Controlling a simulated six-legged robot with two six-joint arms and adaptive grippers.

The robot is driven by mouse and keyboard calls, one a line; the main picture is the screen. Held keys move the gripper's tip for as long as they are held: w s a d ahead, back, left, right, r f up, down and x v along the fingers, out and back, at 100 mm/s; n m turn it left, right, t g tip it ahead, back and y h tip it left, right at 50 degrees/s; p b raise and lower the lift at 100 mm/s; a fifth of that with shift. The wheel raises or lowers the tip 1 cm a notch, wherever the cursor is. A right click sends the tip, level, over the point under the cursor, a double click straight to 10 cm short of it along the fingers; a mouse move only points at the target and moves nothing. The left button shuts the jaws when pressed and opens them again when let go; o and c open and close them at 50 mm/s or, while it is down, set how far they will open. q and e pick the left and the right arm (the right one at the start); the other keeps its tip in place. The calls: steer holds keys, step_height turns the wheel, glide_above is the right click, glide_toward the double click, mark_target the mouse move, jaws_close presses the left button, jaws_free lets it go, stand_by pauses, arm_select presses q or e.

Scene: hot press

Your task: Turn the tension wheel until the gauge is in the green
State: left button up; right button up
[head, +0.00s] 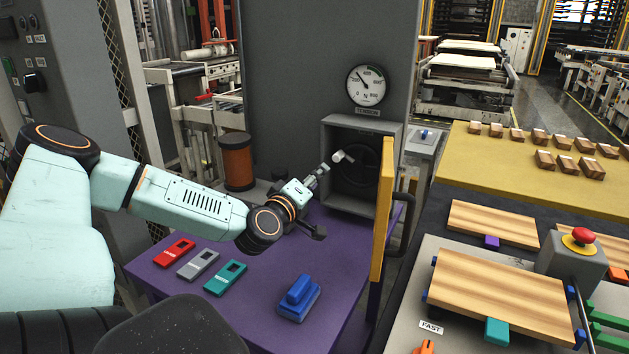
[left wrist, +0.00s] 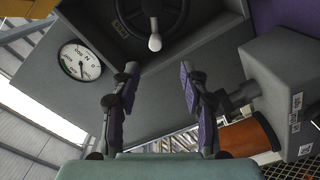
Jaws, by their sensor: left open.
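The tension wheel (head: 365,170) is dark and sits inside a grey open box on the column. Its pale crank knob (head: 343,156) sticks out toward my left gripper. In the left wrist view, the wheel (left wrist: 176,14) is at the top and the knob (left wrist: 155,43) lies beyond the fingertips, between their lines. The round white gauge (head: 367,85) is above the box; its dark needle points to the upper left, and a green arc shows toward the upper right. My left gripper (head: 324,169) is open and empty, close to the knob and apart from it. My right gripper is out of view.
A yellow panel (head: 382,215) stands upright right of the wheel box. An orange-brown cylinder (head: 238,163) stands at the back of the purple table (head: 255,318). Red, grey and teal plates (head: 225,278) and a blue block (head: 298,300) lie nearer. Wooden boards (head: 495,224) lie right.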

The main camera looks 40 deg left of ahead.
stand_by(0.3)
arm_select(q)
steer(key=shift+c, duration=0.9)
steer(key=r+p, duration=0.1)
steer(key=r, duration=0.1)
steer(key=w+d+r+m+p, duration=0.1)
steer(key=r+p, duration=0.1)
steer(key=d+r+m+h+p, duration=0.1)
steer(key=r+p, duration=0.1)
steer(key=shift+w+d+r, duration=0.15)
steer(key=shift+w+r, duration=0.15)
steer(key=shift+w, duration=0.1)
steer(key=c, duration=0.6)
steer(key=r+m+p, duration=0.1)
steer(key=d+r+m+p, duration=0.1)
steer(key=m, duration=0.1)
steer(key=w+r+m+g+p, duration=0.1)
steer(key=shift+d+r+m, duration=0.25)
steer(key=shift+r+m, duration=0.05)
jaws_close()
steer(key=w+a+f+m+g+y+b, duration=0.1)
steer(key=w+a+f+m+g+b, duration=0.1)
steer(key=w+a+f+m, duration=0.3)
steer(key=shift+w+a+f+m, duration=0.4)
steer(key=shift+w+f+m, duration=0.35)
steer(key=shift+w+m, duration=0.75)
